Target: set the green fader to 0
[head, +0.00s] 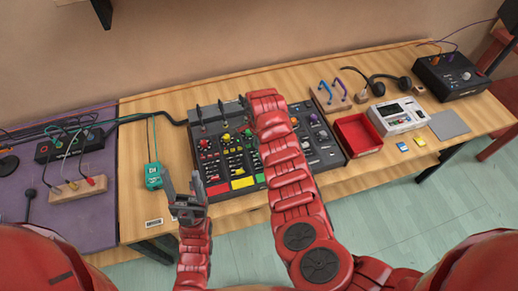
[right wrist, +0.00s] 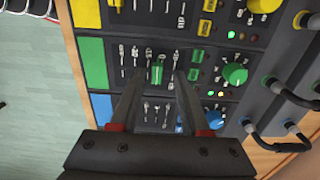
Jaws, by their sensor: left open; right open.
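The mixer (head: 218,177) lies on the wooden table, with coloured strips along its near edge. The green fader (right wrist: 157,74) shows in the right wrist view in the row beside the green strip (right wrist: 94,62), among several thin pale fader stems. My right gripper (right wrist: 158,80) is open, with one fingertip on each side of the green fader cap; I cannot tell whether they touch it. In the head view my right arm covers that part of the mixer and hides the right gripper. My left gripper (head: 187,203) is open and empty in front of the mixer's near left corner.
A green knob (right wrist: 235,73) and black cable plugs are near the right gripper. A teal box (head: 153,176) stands left of the mixer. A red tray (head: 358,134) and a white device (head: 398,116) are to its right. A blue knob (right wrist: 216,119) is close to the right finger.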

